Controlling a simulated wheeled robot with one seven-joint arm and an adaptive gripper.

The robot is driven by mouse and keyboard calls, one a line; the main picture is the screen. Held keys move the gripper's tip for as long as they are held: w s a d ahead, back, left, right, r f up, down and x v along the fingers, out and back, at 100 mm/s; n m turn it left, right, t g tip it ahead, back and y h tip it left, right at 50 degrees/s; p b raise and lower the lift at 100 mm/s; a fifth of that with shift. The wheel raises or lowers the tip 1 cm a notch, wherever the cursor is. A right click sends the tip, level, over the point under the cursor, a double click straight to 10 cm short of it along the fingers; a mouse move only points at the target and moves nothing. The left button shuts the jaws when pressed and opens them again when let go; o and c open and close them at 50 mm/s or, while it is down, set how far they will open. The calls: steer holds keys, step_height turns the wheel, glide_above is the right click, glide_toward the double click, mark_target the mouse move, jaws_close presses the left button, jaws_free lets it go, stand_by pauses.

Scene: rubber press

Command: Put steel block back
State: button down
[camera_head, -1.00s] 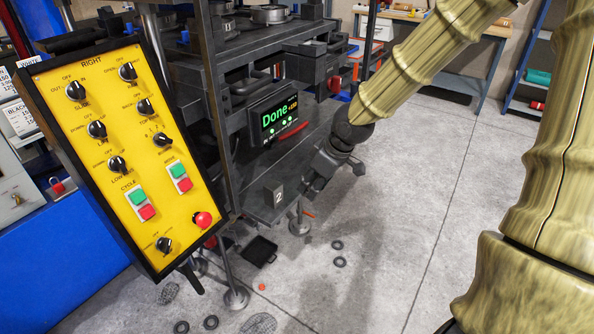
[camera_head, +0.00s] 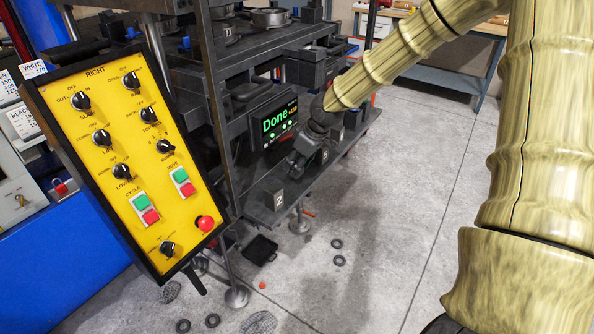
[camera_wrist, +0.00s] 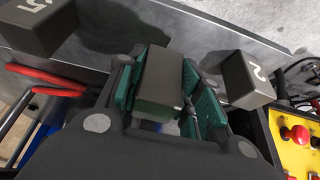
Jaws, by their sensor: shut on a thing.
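In the wrist view, my gripper (camera_wrist: 158,100) is shut on a plain dark grey steel block (camera_wrist: 160,78), held between its green pads. The block is over the dark metal shelf (camera_wrist: 205,30), between a block marked 2 (camera_wrist: 248,80) on the right and a block marked 5 (camera_wrist: 38,25) on the left. I cannot tell whether it touches the shelf. In the head view, my gripper (camera_head: 301,160) is above the shelf (camera_head: 258,208), behind and right of the block marked 2 (camera_head: 278,198). The held block is hard to make out there.
More blocks (camera_head: 350,119) stand farther along the shelf. A screen reading Done (camera_head: 275,122) is behind my gripper. A red-handled tool (camera_wrist: 45,82) lies near the shelf in the wrist view. The yellow control panel (camera_head: 125,160) is at left; the floor at right is open.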

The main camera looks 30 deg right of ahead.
steer(key=shift+w+r, duration=0.1)
steer(key=shift+w, duration=0.25)
steer(key=shift+f, duration=0.3)
steer(key=shift+d+f+p, duration=0.1)
steer(key=shift+f+p, duration=0.35)
steer(key=shift+f, duration=1.1)
steer(key=c, duration=1)
jaws_free()
steer(key=shift+f, duration=0.15)
steer(key=shift+o, duration=0.2)
steer(key=shift+s+r, duration=0.1)
steer(key=shift+r, duration=0.5)
steer(key=b+v, duration=0.1)
steer(key=v, duration=1)
steer(key=shift+s, duration=0.1)
